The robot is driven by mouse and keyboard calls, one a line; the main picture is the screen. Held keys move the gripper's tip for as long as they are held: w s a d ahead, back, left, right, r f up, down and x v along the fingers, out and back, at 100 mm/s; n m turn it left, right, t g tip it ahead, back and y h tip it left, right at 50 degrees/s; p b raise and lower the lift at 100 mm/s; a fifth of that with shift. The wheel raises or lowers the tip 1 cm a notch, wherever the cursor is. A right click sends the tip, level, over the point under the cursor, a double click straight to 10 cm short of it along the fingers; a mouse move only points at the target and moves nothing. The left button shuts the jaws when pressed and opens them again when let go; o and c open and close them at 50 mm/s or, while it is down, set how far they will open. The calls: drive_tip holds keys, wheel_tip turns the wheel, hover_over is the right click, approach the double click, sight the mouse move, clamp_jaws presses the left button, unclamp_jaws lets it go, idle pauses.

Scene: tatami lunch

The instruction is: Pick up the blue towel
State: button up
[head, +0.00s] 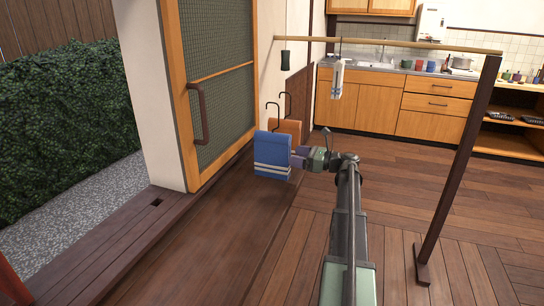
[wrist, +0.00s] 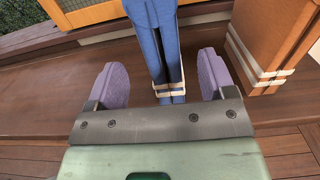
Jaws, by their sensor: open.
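The blue towel (head: 270,152) has white stripes near its lower edge and hangs from a dark hook in the head view. My gripper (head: 299,157) is at the towel's right edge, with its arm reaching in from the right. In the wrist view the towel (wrist: 160,35) is seen edge-on, folded double, with pale stripes near its end. My gripper (wrist: 158,75) is open there, with one purple finger on each side of the towel and a visible gap on both sides.
An orange-brown towel (head: 291,127) hangs just behind the blue one and shows close to the right finger in the wrist view (wrist: 270,40). A white hanging item (head: 338,80) is farther right under the wooden pole (head: 400,44). A screen door (head: 215,70) stands left.

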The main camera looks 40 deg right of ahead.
sight(281, 153)
drive_tip(key=x, duration=0.6)
drive_tip(key=shift+w+a, duration=0.1)
drive_tip(key=shift+w, duration=0.3)
drive_tip(key=c, duration=1)
